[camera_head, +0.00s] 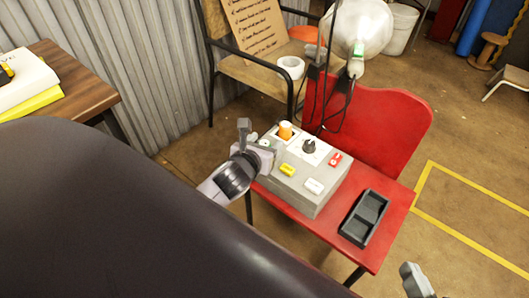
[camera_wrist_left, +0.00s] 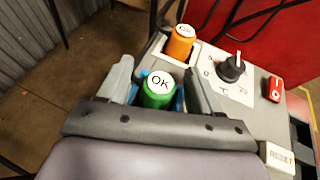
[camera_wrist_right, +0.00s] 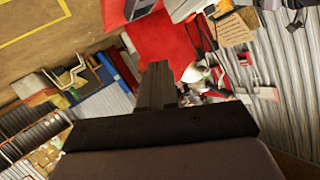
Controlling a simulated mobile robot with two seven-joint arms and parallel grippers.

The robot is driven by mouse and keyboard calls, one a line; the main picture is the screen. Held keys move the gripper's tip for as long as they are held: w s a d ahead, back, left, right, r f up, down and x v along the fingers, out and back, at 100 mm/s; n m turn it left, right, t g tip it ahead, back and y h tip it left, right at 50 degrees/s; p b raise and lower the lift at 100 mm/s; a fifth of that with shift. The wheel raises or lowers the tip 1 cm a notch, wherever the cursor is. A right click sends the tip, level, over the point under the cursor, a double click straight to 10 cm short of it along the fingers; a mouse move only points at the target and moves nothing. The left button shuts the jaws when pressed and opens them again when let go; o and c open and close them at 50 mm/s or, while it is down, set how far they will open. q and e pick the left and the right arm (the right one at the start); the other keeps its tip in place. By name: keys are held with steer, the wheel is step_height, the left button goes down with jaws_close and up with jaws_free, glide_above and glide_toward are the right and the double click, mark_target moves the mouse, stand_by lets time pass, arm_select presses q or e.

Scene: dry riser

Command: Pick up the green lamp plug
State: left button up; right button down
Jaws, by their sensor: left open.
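The green lamp plug (camera_wrist_left: 158,92) has a white top marked OK and stands upright in the left wrist view. It sits at the near left corner of the grey control box (camera_head: 311,190). My left gripper (camera_wrist_left: 159,75) is open, with one finger on each side of the plug; I cannot tell whether they touch it. In the head view the plug (camera_head: 265,142) is mostly hidden by my left gripper (camera_head: 255,138). My right gripper (camera_head: 413,275) is at the lower right edge, off the red table; in the right wrist view its fingers (camera_wrist_right: 156,82) look closed together and empty.
An orange plug (camera_wrist_left: 180,42) stands just behind the green one. A black dial (camera_wrist_left: 232,68), a red switch (camera_wrist_left: 276,89) and a white RESET button (camera_wrist_left: 279,157) are to its right. A black tray (camera_head: 364,218) lies on the red table (camera_head: 340,250). Lamp cables hang behind the box.

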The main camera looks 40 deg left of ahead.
arm_select(q)
steer(key=c, duration=1)
steer(key=shift+r, duration=0.1)
steer(key=shift+c, duration=0.2)
